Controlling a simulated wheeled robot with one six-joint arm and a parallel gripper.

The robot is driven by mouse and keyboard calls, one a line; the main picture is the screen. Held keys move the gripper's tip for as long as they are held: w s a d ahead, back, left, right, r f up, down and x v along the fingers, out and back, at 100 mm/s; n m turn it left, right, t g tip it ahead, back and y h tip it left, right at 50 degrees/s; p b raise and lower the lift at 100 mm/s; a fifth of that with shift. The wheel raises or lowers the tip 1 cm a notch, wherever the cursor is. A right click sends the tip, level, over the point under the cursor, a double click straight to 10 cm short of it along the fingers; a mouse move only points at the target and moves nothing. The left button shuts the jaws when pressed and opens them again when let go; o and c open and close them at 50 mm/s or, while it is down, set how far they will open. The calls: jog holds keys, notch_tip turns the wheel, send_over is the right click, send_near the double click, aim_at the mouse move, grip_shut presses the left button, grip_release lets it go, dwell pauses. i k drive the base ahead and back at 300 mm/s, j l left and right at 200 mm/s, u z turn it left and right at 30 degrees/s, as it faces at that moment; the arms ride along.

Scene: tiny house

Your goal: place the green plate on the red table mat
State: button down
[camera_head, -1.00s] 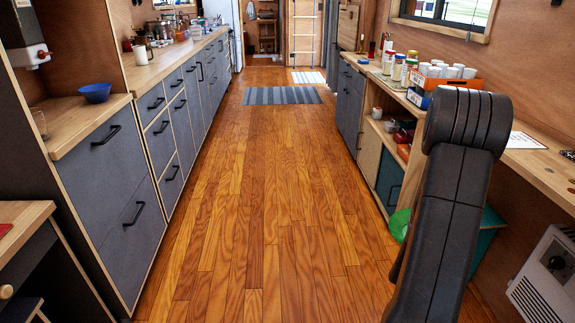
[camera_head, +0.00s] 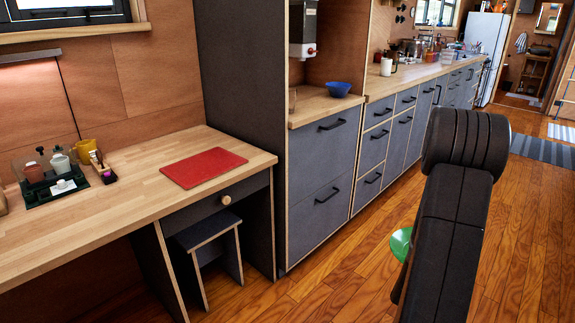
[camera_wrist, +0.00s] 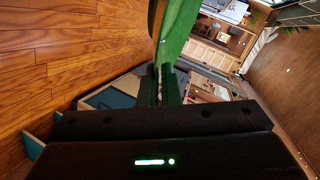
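The green plate (camera_head: 400,243) shows partly behind my dark arm in the head view; the rest of it is hidden. In the wrist view the plate (camera_wrist: 174,38) is seen nearly edge-on between the fingers of my gripper (camera_wrist: 162,78), which is shut on it. The red table mat (camera_head: 204,168) lies flat and bare on the wooden desk (camera_head: 140,165), near its right end. The plate is well to the right of the mat in the head view, apart from it.
A dark tray with bottles (camera_head: 56,176) and a yellow cup (camera_head: 86,150) stand left of the mat. A stool (camera_head: 207,243) is under the desk. A tall grey panel (camera_head: 240,90) separates the desk from the counter with a blue bowl (camera_head: 336,89). Wooden floor lies clear in front.

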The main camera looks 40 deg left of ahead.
aim_at(211, 163)
jog(key=u, duration=1.55)
